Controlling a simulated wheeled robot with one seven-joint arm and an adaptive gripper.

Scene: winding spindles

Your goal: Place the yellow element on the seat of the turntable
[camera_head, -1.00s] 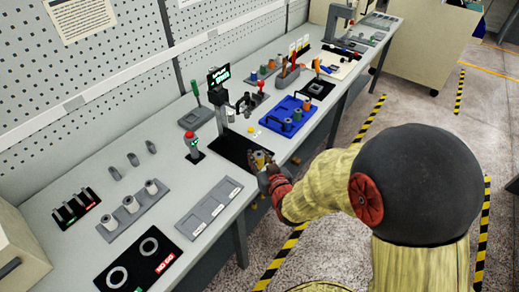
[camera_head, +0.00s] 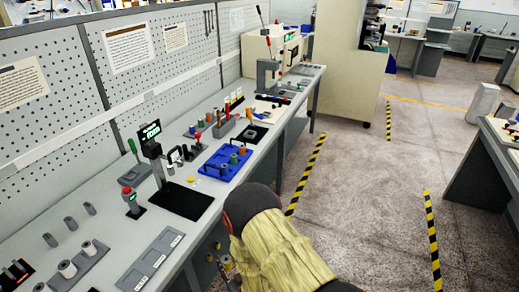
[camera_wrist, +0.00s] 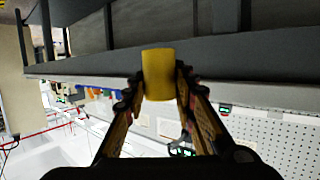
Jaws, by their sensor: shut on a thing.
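In the wrist view, my gripper (camera_wrist: 160,88) is shut on the yellow element (camera_wrist: 158,72), a short yellow cylinder held between the two fingertips. In the head view, my gripper (camera_head: 228,266) is small and partly hidden by my own arm, low at the picture's bottom and just off the bench's front edge. I cannot tell for sure which thing on the bench is the turntable, and I cannot make out its seat.
The bench (camera_head: 206,222) carries a black plate (camera_head: 185,203) below a post with a display (camera_head: 149,132), a blue tray (camera_head: 226,168) with coloured spools, a red-topped button post (camera_head: 128,192) and a grey compartment tray (camera_head: 150,262). Open floor (camera_head: 355,210) lies to the right.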

